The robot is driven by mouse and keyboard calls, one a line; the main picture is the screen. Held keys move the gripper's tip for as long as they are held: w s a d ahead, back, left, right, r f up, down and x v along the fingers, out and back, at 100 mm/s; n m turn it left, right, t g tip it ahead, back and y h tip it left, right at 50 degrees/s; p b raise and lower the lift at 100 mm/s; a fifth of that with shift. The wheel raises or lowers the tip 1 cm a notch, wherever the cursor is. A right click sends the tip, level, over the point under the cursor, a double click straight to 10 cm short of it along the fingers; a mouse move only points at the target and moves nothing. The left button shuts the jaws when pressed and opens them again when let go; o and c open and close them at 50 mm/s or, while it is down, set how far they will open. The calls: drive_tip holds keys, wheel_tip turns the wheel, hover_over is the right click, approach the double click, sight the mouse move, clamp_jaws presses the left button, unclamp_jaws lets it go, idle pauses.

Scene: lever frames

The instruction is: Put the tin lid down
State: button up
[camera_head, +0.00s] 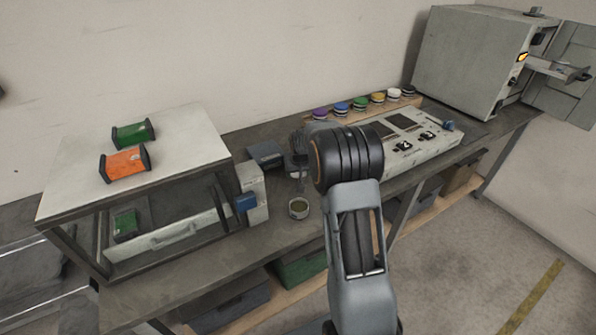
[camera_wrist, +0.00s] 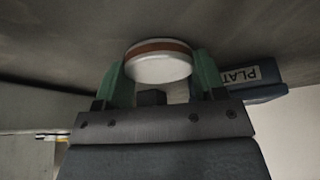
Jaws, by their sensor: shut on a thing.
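My gripper (camera_wrist: 158,75) is shut on the tin lid (camera_wrist: 160,66), a round pale disc with a brown band around its edge. One green finger presses on each side of it. In the head view my gripper (camera_head: 298,167) is over the bench behind a small open round tin (camera_head: 299,208), and my arm partly hides that area. I cannot make out the lid in the head view. The dark bench top (camera_wrist: 60,45) lies beyond the lid in the wrist view; I cannot tell whether they touch.
A dark box (camera_head: 265,154) is left of my gripper, and a labelled block (camera_wrist: 250,77) is right of it in the wrist view. A grey unit with a blue part (camera_head: 252,192) stands left of the tin. A control panel (camera_head: 405,140) lies right. Bare bench (camera_head: 262,238) shows in front.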

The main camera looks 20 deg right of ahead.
drive_tip(key=shift+s+f+b, duration=0.25)
drive_tip(key=shift+f+b, duration=0.25)
drive_tip(key=shift+f, duration=0.1)
drive_tip(key=o, duration=0.9)
drive_tip(key=shift+a+f, duration=0.15)
drive_tip(key=shift+d+r+p, duration=0.2)
drive_tip(key=shift+r+p, duration=0.3)
drive_tip(key=shift+r, duration=0.4)
drive_tip(key=a+v, duration=0.1)
drive_tip(key=v, duration=1.2)
drive_tip(key=s+a+n, duration=0.1)
drive_tip(key=s+a, duration=0.4)
drive_tip(key=s, duration=0.7)
drive_tip(key=s+a+f+n+g, duration=0.1)
drive_tip(key=s+a, duration=0.4)
drive_tip(key=s, duration=0.7)
drive_tip(key=shift+s+a+y, duration=0.4)
